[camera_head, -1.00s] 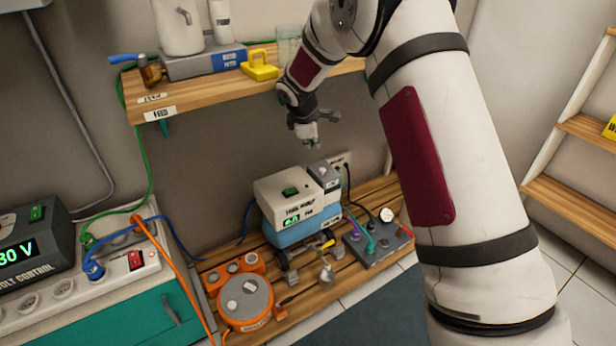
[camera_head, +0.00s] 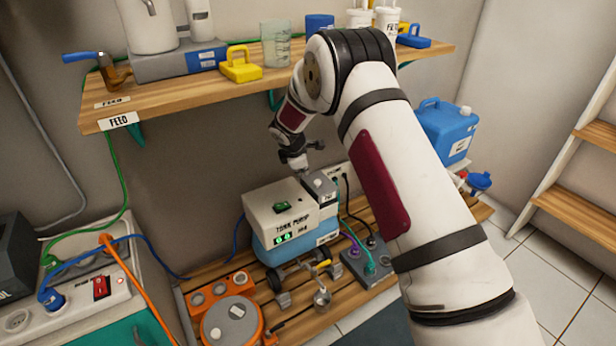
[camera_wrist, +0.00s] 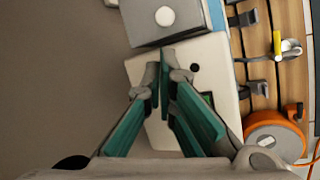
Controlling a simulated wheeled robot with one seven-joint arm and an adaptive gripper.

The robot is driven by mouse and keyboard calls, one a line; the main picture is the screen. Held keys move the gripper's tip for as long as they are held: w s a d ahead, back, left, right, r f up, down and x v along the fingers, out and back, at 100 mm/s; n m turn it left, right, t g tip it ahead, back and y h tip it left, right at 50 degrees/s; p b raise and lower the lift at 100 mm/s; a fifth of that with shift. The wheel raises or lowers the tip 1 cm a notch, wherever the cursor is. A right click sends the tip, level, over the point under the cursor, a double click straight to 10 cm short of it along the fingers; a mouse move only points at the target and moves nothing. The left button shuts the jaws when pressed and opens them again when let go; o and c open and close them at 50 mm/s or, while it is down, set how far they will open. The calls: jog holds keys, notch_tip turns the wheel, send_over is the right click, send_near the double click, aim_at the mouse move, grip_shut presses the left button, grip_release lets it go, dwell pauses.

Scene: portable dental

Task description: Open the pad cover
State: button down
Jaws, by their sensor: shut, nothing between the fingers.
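The tank pump (camera_head: 275,212) is a white-topped, blue-sided box on the wooden slatted bench. A small grey box (camera_head: 319,188) stands at its right end and seems to be the pad cover; its small label is hard to read. In the wrist view, this grey box (camera_wrist: 140,25) has a round pale button and appears closed. My gripper (camera_head: 303,169) is just above the pump, beside the grey box. In the wrist view, my gripper (camera_wrist: 162,75) is shut and empty, its fingertips close to the grey box's edge; I cannot tell whether they touch.
A wooden shelf (camera_head: 190,93) with a yellow block and a glass beaker hangs above. A grey control block (camera_head: 368,262) with cables stands right of the pump. An orange round device (camera_head: 232,322) is in front. A blue jug (camera_head: 447,130) is behind my arm.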

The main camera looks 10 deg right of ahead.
aim_at(308, 185)
jog(key=b+x, duration=0.4)
jog(key=x, duration=0.6)
jog(key=shift+r, duration=0.1)
jog(key=shift+r, duration=0.1)
jog(key=shift+d+r+y+p, duration=0.15)
jog(key=shift+d+y+p, duration=0.15)
jog(key=shift+p, duration=0.2)
jog(key=shift+w+r+y+p, duration=0.1)
jog(key=shift+r+y+p, duration=0.05)
jog(key=shift+y+p, duration=0.3)
